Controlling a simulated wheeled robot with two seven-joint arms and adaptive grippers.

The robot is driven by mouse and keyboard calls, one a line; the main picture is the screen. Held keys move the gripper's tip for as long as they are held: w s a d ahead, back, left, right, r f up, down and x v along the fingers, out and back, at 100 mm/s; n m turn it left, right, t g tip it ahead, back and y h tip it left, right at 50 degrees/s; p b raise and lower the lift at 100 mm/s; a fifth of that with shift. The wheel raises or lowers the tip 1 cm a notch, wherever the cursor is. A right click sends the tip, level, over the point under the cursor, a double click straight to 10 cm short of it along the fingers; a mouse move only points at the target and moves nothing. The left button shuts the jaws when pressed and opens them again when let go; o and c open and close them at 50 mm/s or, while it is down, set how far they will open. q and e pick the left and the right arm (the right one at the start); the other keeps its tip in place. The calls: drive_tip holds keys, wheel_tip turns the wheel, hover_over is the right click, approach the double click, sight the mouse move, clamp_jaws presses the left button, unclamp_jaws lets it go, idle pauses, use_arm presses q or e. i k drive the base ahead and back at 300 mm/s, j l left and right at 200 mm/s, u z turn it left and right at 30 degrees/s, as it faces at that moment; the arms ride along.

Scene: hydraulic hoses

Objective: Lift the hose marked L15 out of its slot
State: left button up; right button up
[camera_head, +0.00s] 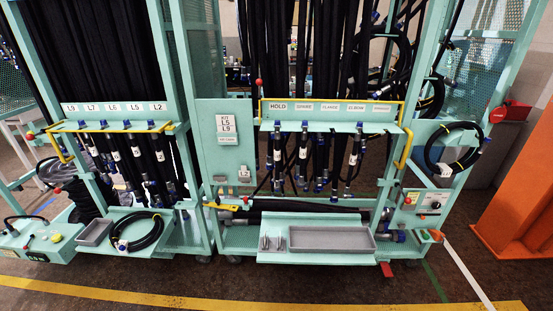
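The left rack has a slotted shelf (110,126) with a yellow rail, and several black hoses (140,165) with white tags hang in it. The plates above (113,107) seem to read L9, L7, L6, L5 and L2. I cannot find a readable L15 mark. The right rack has a similar shelf (330,126), with a HOLD plate (277,106) at its left end; its other plates are too small to read. Tagged black hoses (303,150) hang there too; their tags are not readable. Neither of my grippers is in view.
A card (229,125) between the racks reads KIT L5 L9. A grey tray (332,239) sits low on the right rack. Coiled hoses lie at the lower left (138,231) and hang at the right (453,146). An orange structure (520,215) stands at the right. The front floor is clear.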

sight(278, 126)
drive_tip(key=i+j, duration=0.1)
drive_tip(key=i, duration=1.3)
